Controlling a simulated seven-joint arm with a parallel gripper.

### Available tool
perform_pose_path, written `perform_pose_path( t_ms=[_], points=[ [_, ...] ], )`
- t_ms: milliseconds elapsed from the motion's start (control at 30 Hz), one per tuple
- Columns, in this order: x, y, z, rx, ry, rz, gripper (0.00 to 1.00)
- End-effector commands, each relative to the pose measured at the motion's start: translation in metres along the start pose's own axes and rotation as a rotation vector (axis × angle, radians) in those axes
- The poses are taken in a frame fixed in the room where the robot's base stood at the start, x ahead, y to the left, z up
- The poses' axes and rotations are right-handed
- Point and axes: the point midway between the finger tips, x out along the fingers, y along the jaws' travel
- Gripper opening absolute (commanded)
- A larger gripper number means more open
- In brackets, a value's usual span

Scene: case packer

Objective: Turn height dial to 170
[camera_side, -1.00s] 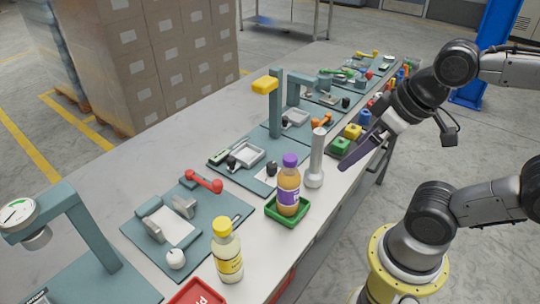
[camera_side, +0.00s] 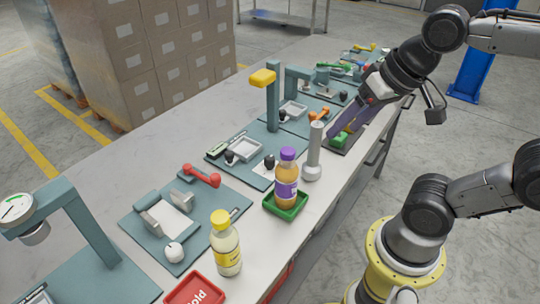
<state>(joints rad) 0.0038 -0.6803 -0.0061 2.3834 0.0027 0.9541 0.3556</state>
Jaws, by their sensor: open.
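Several teal stations with black knobs stand along the bench. One black knob (camera_side: 269,162) sits on a white plate beside the post with the yellow head (camera_side: 262,78). Another black knob (camera_side: 230,157) is left of it, near a grey tray. More black knobs show farther back. No scale reading is legible, so I cannot tell which knob is the height dial or what it is set to. My gripper (camera_side: 340,130) is open, its long purple-grey fingers slanting down-left over the bench's right side, near a green block (camera_side: 340,139). It holds nothing that I can see.
A grey upright cylinder (camera_side: 313,155) stands just left of my fingertips. A purple-capped bottle (camera_side: 286,181) stands in a green tray (camera_side: 298,207). A yellow-capped bottle (camera_side: 226,250) and a red tray (camera_side: 182,293) are in front. The bench's left edge area is clear.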

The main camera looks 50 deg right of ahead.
Motion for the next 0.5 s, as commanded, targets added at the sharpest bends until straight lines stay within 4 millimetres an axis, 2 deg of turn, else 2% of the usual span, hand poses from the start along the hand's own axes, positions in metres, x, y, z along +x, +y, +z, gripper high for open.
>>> perform_pose_path(
  t_ms=[33,167,267,367,500],
  points=[
    [0.0,-0.004,-0.012,0.061,-0.015,0.008,0.69],
    [0.003,-0.012,-0.04,0.211,-0.05,0.03,0.69],
    [0.011,-0.017,-0.065,0.329,-0.085,0.057,0.69],
    [0.027,-0.022,-0.091,0.447,-0.126,0.094,0.69],
    [0.059,-0.025,-0.125,0.59,-0.186,0.155,0.69]
  ],
)
